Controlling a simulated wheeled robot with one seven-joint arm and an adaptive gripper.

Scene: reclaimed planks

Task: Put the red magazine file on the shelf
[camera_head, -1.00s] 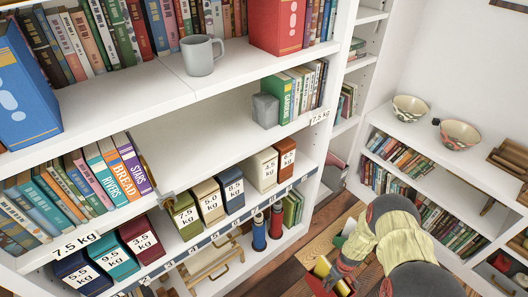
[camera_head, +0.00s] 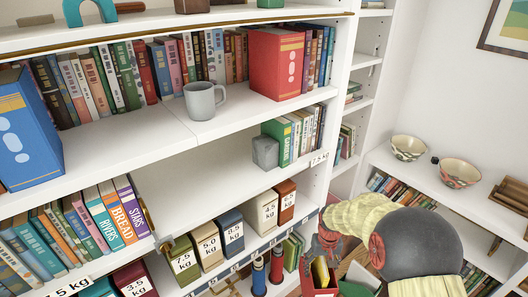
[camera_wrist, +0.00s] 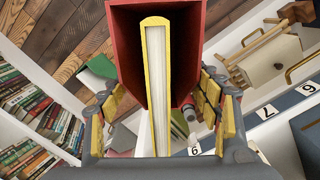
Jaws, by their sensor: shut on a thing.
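My gripper (camera_head: 325,248) is shut on the red magazine file (camera_head: 314,285), low in the head view in front of the bookcase's right end. The file is cut off by the bottom edge there. In the wrist view the red file (camera_wrist: 127,50) stands between the fingers (camera_wrist: 165,108), with a yellow-covered book (camera_wrist: 157,75) inside it. The white shelf (camera_head: 190,172) has a bare stretch between a row of books (camera_head: 105,215) on its left and a grey cube (camera_head: 265,152) on its right. The held file is apart from this shelf.
The shelf above holds a blue upright box (camera_head: 25,130), a grey mug (camera_head: 203,100) and a red upright box (camera_head: 277,65). Weight-marked boxes (camera_head: 208,245) line the shelf below. Two bowls (camera_head: 459,172) stand on the side shelf at right.

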